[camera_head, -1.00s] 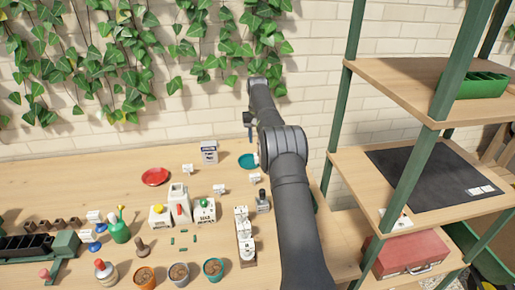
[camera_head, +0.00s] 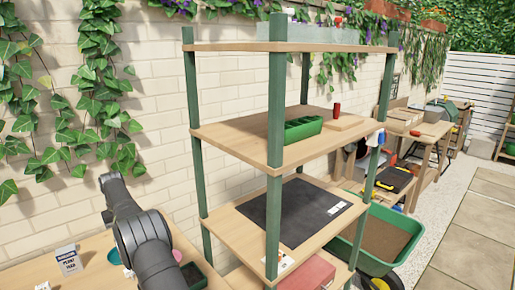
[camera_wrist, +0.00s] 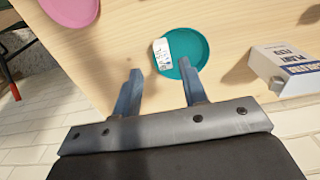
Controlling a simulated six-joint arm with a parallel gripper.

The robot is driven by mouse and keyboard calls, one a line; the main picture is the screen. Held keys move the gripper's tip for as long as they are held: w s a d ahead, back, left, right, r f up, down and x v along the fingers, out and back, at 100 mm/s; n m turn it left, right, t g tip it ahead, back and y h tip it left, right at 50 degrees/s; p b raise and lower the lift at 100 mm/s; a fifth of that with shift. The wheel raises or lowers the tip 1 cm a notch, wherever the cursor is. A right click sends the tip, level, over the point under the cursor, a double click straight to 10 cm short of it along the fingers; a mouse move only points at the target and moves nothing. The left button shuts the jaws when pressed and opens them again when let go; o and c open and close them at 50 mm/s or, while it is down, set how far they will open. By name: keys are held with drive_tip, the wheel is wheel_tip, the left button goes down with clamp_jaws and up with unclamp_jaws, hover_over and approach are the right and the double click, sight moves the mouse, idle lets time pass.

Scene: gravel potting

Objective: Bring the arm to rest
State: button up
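My gripper (camera_wrist: 158,80) shows in the wrist view with its two blue-grey fingers apart and nothing between them. It is above the wooden table (camera_wrist: 120,60). A teal saucer (camera_wrist: 182,38) lies on the table just beyond the fingertips, with a small white printed tag (camera_wrist: 162,54) at its left side. In the head view my dark arm stands at the lower left, and its gripper is not visible there.
A white box with printed lettering (camera_wrist: 285,68) is right of the saucer; it also shows in the head view (camera_head: 68,260). A pink saucer (camera_wrist: 70,8) is at upper left. A green-posted shelf (camera_head: 276,150) stands right of my arm, holding a green tray (camera_head: 303,129) and a black mat (camera_head: 292,212).

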wheel_tip(320, 180, down, 8)
drive_tip(key=shift+r, duration=0.45)
wheel_tip(320, 180, up, 12)
wheel_tip(320, 180, down, 12)
drive_tip(key=shift+r, duration=0.1)
wheel_tip(320, 180, up, 5)
drive_tip(key=shift+w, duration=0.1)
drive_tip(key=w+d+r, duration=0.2)
drive_tip(key=d+r, duration=0.4)
drive_tip(key=d, duration=0.5)
drive_tip(key=s+a+f+n, duration=0.1)
drive_tip(key=s+a+n, duration=0.6)
drive_tip(key=s, duration=0.4)
drive_tip(key=s+a+f+n, duration=0.1)
drive_tip(key=s+a+n, duration=0.6)
drive_tip(key=s, duration=0.5)
drive_tip(key=n, duration=0.2)
drive_tip(key=shift+s+f+n, duration=0.15)
drive_tip(key=shift+n, duration=0.25)
